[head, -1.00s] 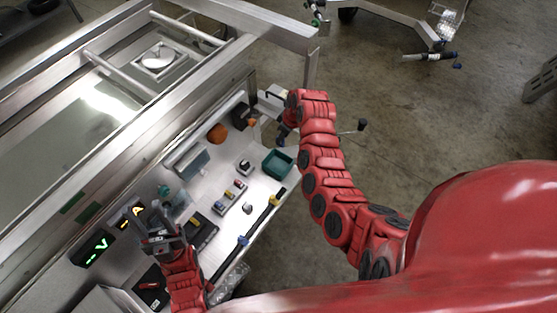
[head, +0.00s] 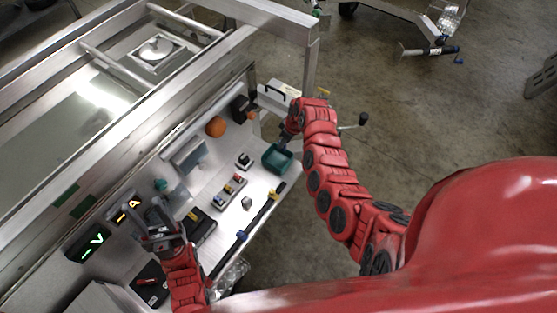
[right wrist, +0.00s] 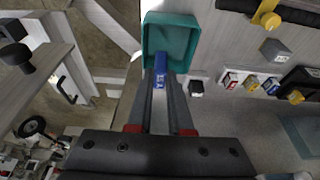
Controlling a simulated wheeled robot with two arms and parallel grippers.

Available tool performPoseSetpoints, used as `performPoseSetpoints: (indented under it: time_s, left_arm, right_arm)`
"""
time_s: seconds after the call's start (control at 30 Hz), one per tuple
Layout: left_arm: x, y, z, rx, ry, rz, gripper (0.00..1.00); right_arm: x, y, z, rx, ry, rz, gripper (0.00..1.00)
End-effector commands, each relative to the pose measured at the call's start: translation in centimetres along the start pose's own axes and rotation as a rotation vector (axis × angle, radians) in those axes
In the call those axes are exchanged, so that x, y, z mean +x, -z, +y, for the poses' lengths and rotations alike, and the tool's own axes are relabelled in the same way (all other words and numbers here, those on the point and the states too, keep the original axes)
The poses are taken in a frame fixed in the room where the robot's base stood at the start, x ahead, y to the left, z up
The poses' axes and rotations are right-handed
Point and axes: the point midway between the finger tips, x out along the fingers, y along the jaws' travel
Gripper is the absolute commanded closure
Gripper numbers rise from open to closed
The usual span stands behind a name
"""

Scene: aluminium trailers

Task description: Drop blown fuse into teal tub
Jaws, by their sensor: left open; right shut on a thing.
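The teal tub (head: 270,168) stands near the bench's right end in the head view, and it also shows in the right wrist view (right wrist: 171,20). My right gripper (head: 284,142) is at the tub's far edge in the head view. In the right wrist view my right gripper (right wrist: 161,72) is shut on a blue fuse (right wrist: 161,62) with white marking. The fuse's tip overlaps the tub's near rim in that view; I cannot tell its height above the tub. The tub's visible floor looks empty. My left gripper (head: 158,232) is open and empty over the bench's left part.
A block with coloured fuses (head: 230,191) stands left of the tub, also seen in the right wrist view (right wrist: 250,83).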

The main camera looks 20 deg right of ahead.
Motion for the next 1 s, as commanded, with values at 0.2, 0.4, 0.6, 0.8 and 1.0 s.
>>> performPoseSetpoints:
  time_s: [0.2, 0.4, 0.6, 0.8, 1.0]
  left_arm:
    - [0.0, 0.0, 0.0, 0.000, 0.000, 0.000, 0.50]
    - [0.0, 0.0, 0.0, 0.000, 0.000, 0.000, 0.50]
    - [-0.2, 0.0, 0.0, 0.000, 0.000, 0.000, 0.50]
    - [-0.8, -0.1, 0.0, 0.000, 0.000, 0.000, 0.50]
    - [-1.9, -0.3, 0.1, 0.000, 0.000, 0.000, 0.50]
  right_arm:
    - [0.0, 0.0, 0.0, 0.000, 0.000, 0.000, 0.47]
    - [0.0, 0.0, 0.0, -0.001, 0.000, 0.000, 0.47]
    - [-0.3, 0.1, 0.0, -0.002, 0.000, 0.000, 0.47]
    - [-1.9, 0.1, 0.1, -0.001, -0.003, 0.003, 0.47]
    - [-4.6, 0.1, 0.1, -0.001, -0.006, 0.004, 0.47]
